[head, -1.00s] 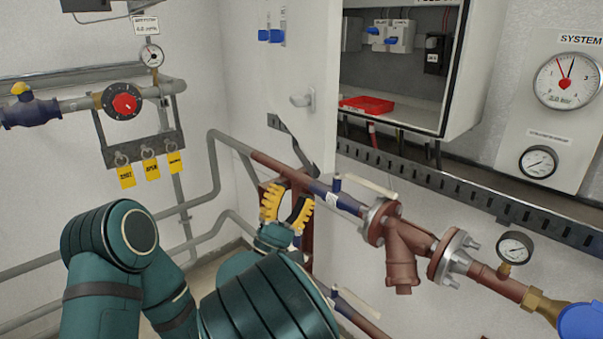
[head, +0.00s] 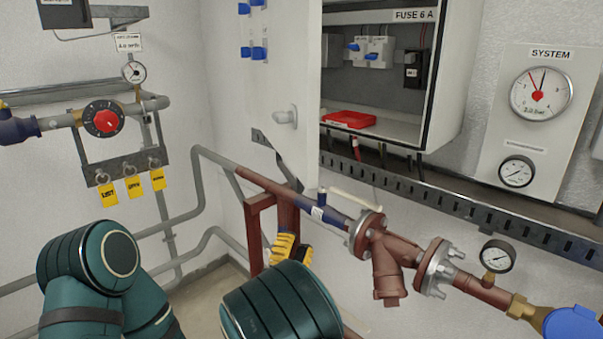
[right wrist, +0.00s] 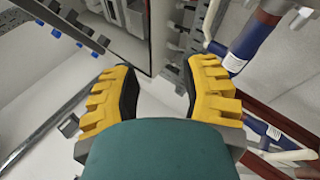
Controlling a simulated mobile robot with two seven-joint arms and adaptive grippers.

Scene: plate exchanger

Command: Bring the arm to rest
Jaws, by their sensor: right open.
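My right gripper (head: 291,250) has yellow toothed fingers and shows low in the middle of the head view, partly hidden behind my green arm link. In the right wrist view its two yellow fingers (right wrist: 158,92) stand apart with nothing between them. It is open and empty, in front of the reddish-brown pipe frame and below the blue pipe section (head: 330,212). My left gripper does not show in the head view.
An open cabinet (head: 458,80) with a red tray (head: 348,119) is above. A pipe with a flanged strainer (head: 388,262) and a small gauge (head: 497,256) runs to the right. A red-dial valve (head: 105,119) and yellow tags (head: 134,187) hang at left.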

